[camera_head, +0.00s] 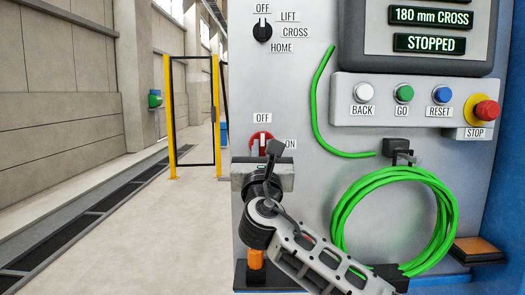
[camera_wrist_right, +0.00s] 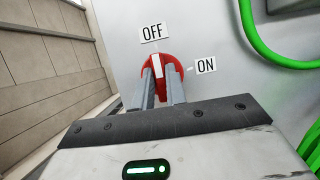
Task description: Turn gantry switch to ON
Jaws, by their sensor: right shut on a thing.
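The gantry switch is a red rotary knob (camera_head: 262,137) on the grey panel, with an OFF label above it and an ON label to its right. In the right wrist view, the red knob (camera_wrist_right: 172,60) shows a white pointer bar directed up at OFF. My right gripper (camera_head: 270,157) is at the knob from below. In the wrist view, the two grey fingers of my right gripper (camera_wrist_right: 161,78) are shut on the knob's grip, one on each side. They cover the lower part of the knob. My left gripper is out of view.
A black LIFT/CROSS/HOME selector (camera_head: 262,31) is above. A button box (camera_head: 415,99) and a screen reading STOPPED (camera_head: 430,44) are at upper right. Open floor (camera_head: 180,230) lies left.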

